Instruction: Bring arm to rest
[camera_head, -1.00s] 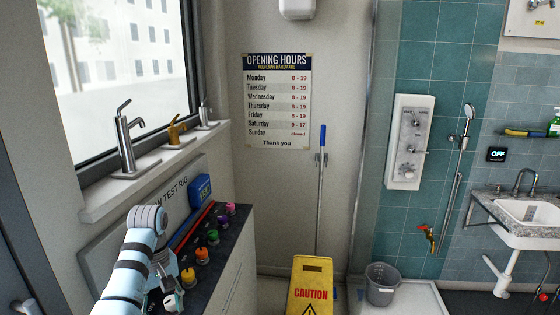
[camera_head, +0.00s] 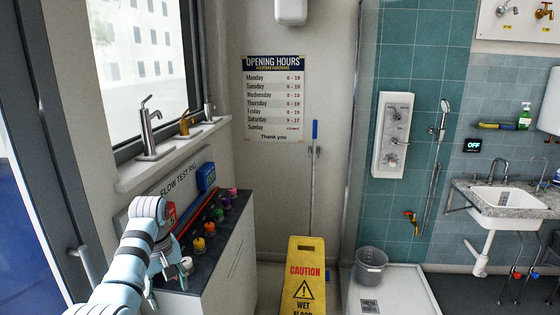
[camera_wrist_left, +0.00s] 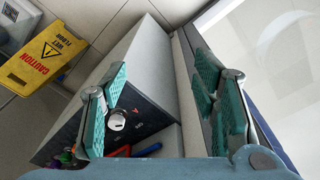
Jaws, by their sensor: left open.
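My left arm (camera_head: 135,255) comes in from the lower left, light blue with dark bands, and bends down over the near end of the flow test rig (camera_head: 228,250). My left gripper (camera_head: 172,272) is small and partly hidden there in the head view. In the left wrist view my left gripper (camera_wrist_left: 160,105) is open, its green-padded fingers wide apart with nothing held between them. A silver round knob (camera_wrist_left: 117,120) on the rig's dark panel shows beside the left finger; I cannot tell the gap between them. My right gripper is in neither view.
A yellow caution sign (camera_head: 303,262) stands right of the rig, with a grey bin (camera_head: 371,265) beside it. Taps stand on the windowsill (camera_head: 135,172). A sink (camera_head: 508,200) is at the right. Bare floor lies between rig and sign.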

